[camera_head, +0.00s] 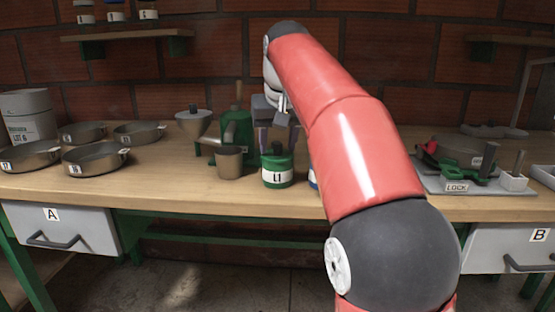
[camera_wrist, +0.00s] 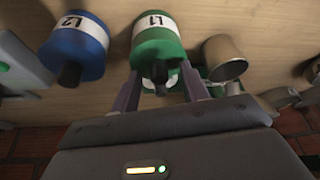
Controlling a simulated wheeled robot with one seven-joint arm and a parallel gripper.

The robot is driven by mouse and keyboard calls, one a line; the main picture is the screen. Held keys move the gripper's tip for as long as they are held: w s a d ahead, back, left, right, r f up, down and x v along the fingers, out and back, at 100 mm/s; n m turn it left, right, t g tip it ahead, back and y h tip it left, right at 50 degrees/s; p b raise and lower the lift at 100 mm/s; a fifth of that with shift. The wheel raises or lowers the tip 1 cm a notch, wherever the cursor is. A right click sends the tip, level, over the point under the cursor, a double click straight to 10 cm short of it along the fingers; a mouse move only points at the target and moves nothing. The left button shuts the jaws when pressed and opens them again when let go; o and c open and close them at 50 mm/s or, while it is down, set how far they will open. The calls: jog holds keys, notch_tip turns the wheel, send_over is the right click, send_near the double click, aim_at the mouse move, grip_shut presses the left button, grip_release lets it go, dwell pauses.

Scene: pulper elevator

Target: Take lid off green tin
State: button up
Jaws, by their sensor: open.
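The green tin (camera_head: 278,178), with a white L1 label, stands upright near the front of the workbench. Its dark green lid (camera_head: 277,158) with a black knob sits on top of it. In the wrist view the green tin (camera_wrist: 158,42) is at the top middle, with the lid's black knob (camera_wrist: 159,72) toward me. My gripper (camera_head: 277,142) is at the lid, pointing down from above. In the wrist view my gripper's (camera_wrist: 161,86) two fingers are open, one on each side of the knob. I cannot tell whether they touch the lid.
A blue tin (camera_wrist: 78,45) labelled L2 stands close beside the green tin, mostly hidden by my arm in the head view. Pans (camera_head: 95,158) lie at left; a lock fixture (camera_head: 465,172) is at right.

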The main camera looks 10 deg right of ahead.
jog(key=shift+c, duration=0.5)
grip_shut()
jog(key=shift+r, duration=0.25)
